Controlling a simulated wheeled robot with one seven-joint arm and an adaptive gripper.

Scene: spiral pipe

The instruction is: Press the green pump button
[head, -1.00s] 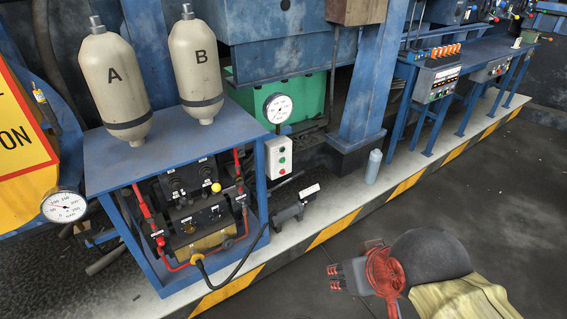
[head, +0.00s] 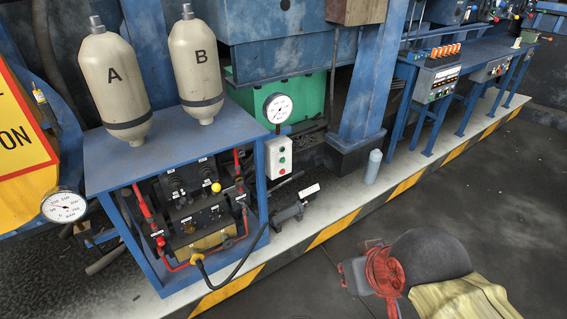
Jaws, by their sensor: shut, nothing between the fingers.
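The green button (head: 282,160) is a tiny round spot on the front of a white control box (head: 272,160). The box is fixed at the right side of the blue pump stand, below a round white gauge (head: 279,108). My gripper (head: 342,275) is at the lower right, over the dark floor, shut and empty. It points left and is well apart from the box, lower and to the right of it in the picture.
The blue stand (head: 235,135) carries two beige tanks, A (head: 112,80) and B (head: 196,70). A black pedal-like device (head: 292,208) and a grey bottle (head: 373,167) stand on the ledge by the striped edge (head: 335,229). The dark floor (head: 470,200) at right is clear.

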